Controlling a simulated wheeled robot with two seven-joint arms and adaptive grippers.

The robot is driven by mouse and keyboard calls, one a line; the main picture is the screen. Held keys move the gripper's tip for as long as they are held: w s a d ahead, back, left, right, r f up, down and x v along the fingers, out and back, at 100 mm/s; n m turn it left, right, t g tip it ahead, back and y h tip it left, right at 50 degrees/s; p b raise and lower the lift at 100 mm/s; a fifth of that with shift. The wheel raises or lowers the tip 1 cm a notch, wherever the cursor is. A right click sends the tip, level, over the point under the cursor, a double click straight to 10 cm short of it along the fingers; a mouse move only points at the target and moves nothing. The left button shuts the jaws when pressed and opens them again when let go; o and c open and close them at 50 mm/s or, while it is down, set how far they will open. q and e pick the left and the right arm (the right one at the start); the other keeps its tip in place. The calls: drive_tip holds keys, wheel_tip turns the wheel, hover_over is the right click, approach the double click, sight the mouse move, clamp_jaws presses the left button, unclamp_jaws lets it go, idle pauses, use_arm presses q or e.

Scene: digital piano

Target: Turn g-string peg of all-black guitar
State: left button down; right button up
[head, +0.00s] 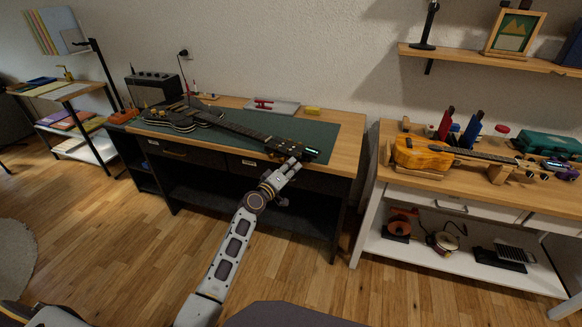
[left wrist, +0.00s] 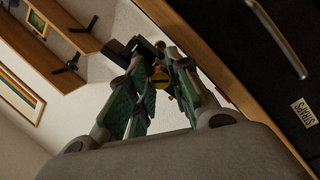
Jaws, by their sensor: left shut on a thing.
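The all-black guitar (head: 183,118) lies on the dark green mat of the wooden workbench, its body at the left and its neck running right. Its headstock (head: 290,148) is near the bench's front right part. My left gripper (head: 293,162) reaches up from below to the headstock's near edge. In the left wrist view, the green-padded fingers (left wrist: 158,66) are closed around a small brass-coloured tuning peg (left wrist: 161,78). The fingers partly hide the peg, and I cannot tell which string it serves. My right gripper is not in view.
The workbench's front edge and drawers are just below the headstock. A grey tray (head: 272,106) with a red tool and a yellow block (head: 312,111) lie behind the neck. A black amplifier (head: 153,88) stands at the left. Another bench at the right holds an orange guitar (head: 420,154).

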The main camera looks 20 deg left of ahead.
use_arm(q)
drive_tip(key=shift+n+p, duration=0.3)
drive_tip(key=shift+n, duration=0.9)
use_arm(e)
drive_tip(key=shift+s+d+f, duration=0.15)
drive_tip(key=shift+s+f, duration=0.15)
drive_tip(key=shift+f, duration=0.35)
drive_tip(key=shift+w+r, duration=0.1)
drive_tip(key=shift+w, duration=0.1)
use_arm(q)
drive_tip(key=c, duration=1.6)
unclamp_jaws()
drive_tip(key=shift+o, duration=0.2)
drive_tip(key=v, duration=1.2)
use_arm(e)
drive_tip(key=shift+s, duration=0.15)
